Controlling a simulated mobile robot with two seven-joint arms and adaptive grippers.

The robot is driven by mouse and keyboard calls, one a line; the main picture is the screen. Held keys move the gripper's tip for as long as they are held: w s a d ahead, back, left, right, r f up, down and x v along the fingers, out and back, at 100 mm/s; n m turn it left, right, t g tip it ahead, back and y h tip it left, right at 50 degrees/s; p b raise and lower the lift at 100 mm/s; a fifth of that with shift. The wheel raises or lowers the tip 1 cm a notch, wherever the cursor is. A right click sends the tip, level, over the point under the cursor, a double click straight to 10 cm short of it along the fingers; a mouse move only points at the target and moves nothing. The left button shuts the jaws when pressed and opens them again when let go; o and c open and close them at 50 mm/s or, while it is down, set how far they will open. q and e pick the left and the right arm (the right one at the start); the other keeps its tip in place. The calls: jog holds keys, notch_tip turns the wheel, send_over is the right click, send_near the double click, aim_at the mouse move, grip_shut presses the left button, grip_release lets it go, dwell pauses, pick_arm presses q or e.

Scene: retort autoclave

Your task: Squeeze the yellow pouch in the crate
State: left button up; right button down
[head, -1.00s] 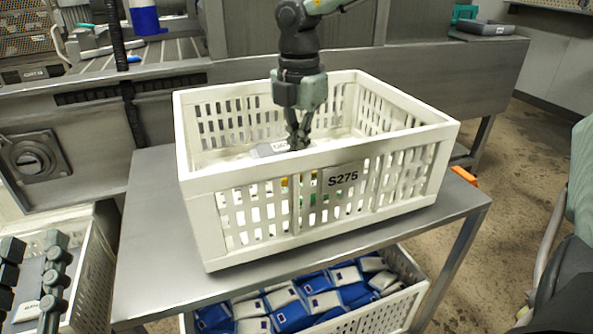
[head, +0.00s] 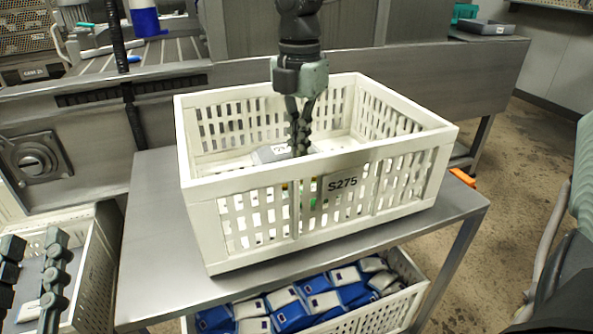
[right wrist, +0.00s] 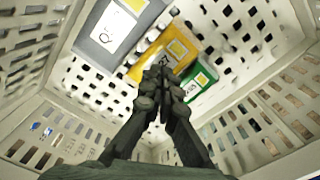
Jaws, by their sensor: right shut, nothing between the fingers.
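The white crate labelled S275 (head: 210,180) stands on a metal table. The yellow pouch (right wrist: 180,45) lies in it, between a grey pouch (right wrist: 108,35) and a green pouch (right wrist: 197,84). My right gripper (head: 301,152) reaches down into the crate with its fingers shut and empty. In the right wrist view its fingertips (right wrist: 160,75) appear over the yellow pouch and cover part of it; I cannot tell if they touch. In the head view the crate wall mostly hides the yellow pouch. My left gripper (head: 32,275) is at the lower left, fingers apart, away from the crate.
A second crate (head: 405,262) with several blue and white pouches is on a lower level under the table (head: 150,230). Another white crate (head: 92,280) stands at the lower left, near my left gripper. The crate walls surround my right gripper.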

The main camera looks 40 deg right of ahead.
jog(key=shift+r+p, duration=0.9)
jog(key=shift+r, duration=1.55)
